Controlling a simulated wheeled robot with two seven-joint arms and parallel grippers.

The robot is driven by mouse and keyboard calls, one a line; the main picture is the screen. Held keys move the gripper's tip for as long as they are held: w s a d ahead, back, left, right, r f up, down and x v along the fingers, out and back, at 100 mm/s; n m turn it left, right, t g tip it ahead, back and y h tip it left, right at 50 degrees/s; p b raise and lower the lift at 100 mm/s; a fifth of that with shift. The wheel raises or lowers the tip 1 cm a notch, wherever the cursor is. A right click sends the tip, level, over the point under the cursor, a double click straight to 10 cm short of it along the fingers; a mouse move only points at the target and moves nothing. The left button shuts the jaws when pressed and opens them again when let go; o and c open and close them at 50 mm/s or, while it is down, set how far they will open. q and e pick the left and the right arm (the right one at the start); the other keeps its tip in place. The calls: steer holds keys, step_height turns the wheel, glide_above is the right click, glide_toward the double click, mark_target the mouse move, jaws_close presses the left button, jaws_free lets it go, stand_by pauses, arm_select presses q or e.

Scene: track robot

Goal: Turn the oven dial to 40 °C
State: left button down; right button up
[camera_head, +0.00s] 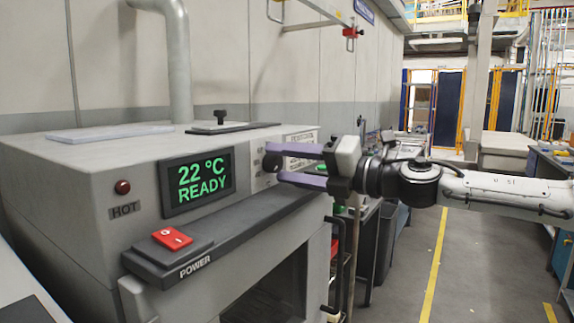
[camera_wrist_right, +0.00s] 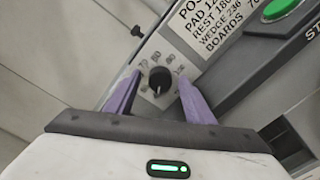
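The grey oven (camera_head: 80,200) stands at the left of the head view, and its display (camera_head: 197,182) reads "22 °C READY". The black dial (camera_wrist_right: 159,79) shows in the wrist view on a pale panel with a ring of printed numbers, some too blurred to read. My right gripper (camera_head: 276,164) comes from the right with its purple fingers at the oven front. In the wrist view my right gripper (camera_wrist_right: 158,82) is open, one finger on each side of the dial, with visible gaps. The fingers partly hide the dial panel in the head view. My left gripper is not in view.
A red power switch (camera_head: 172,239) sits on the oven's front ledge, below a red lamp (camera_head: 123,187) marked HOT. A green button (camera_wrist_right: 281,9) and a printed label (camera_wrist_right: 215,22) are near the dial. The aisle floor (camera_head: 405,270) at right is clear.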

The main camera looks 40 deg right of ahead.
steer(key=shift+s+d+r, duration=0.15)
steer(key=shift+s+d, duration=0.05)
steer(key=shift+s, duration=0.15)
steer(key=shift+v, duration=0.9)
steer(key=shift+s+d+f+b, duration=0.1)
steer(key=shift+s+f+b, duration=0.2)
steer(key=shift+b, duration=0.25)
steer(key=shift+s+d+r+b, duration=0.1)
steer(key=shift+s+b, duration=0.25)
steer(key=shift+s, duration=0.05)
steer(key=b, duration=0.4)
glide_toward(279, 164)
steer(key=s, duration=0.2)
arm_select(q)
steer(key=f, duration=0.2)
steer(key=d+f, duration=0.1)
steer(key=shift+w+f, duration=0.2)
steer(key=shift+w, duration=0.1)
arm_select(e)
steer(key=shift+d, duration=0.4)
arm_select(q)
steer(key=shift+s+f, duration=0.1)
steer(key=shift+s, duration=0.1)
